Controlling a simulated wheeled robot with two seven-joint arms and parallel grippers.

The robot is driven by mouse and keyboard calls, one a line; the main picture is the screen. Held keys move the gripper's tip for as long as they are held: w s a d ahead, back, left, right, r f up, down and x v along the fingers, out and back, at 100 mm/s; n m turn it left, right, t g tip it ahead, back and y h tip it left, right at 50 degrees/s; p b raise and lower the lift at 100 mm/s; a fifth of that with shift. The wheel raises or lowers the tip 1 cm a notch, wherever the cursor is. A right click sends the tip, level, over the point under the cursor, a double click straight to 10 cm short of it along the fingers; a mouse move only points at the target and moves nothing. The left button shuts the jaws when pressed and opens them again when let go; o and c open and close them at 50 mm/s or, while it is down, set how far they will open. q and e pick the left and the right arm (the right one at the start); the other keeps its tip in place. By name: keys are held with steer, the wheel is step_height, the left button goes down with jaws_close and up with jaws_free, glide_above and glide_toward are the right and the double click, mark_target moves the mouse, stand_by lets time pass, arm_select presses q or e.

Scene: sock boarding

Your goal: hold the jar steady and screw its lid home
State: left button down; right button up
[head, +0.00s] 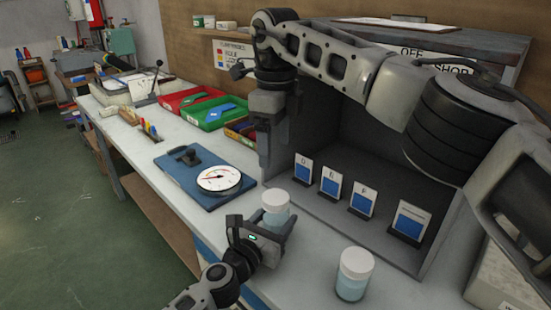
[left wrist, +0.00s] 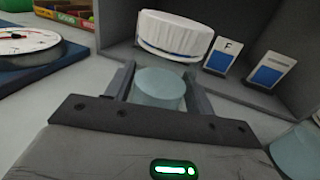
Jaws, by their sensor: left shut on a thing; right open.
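A pale blue jar (head: 272,220) with a white lid (head: 276,198) stands at the front of the bench. My left gripper (head: 270,238) is shut around its body from the front. In the left wrist view the jar (left wrist: 160,88) is between my fingers, with the white ribbed lid (left wrist: 175,33) above it. The lid looks slightly tilted there; I cannot tell how far it is screwed down. My right gripper (head: 264,158) points down, open and empty, above and behind the jar, apart from the lid.
A second lidded jar (head: 354,275) stands to the right. A grey open-fronted box (head: 345,150) with lettered blue cards stands behind. A dial gauge (head: 219,178) on a blue board (head: 180,165) lies left. Red and green trays (head: 213,113) are farther back.

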stand_by(0.3)
arm_select(q)
steer(key=shift+c, duration=2.3)
jaws_free()
steer(key=v, duration=1.6)
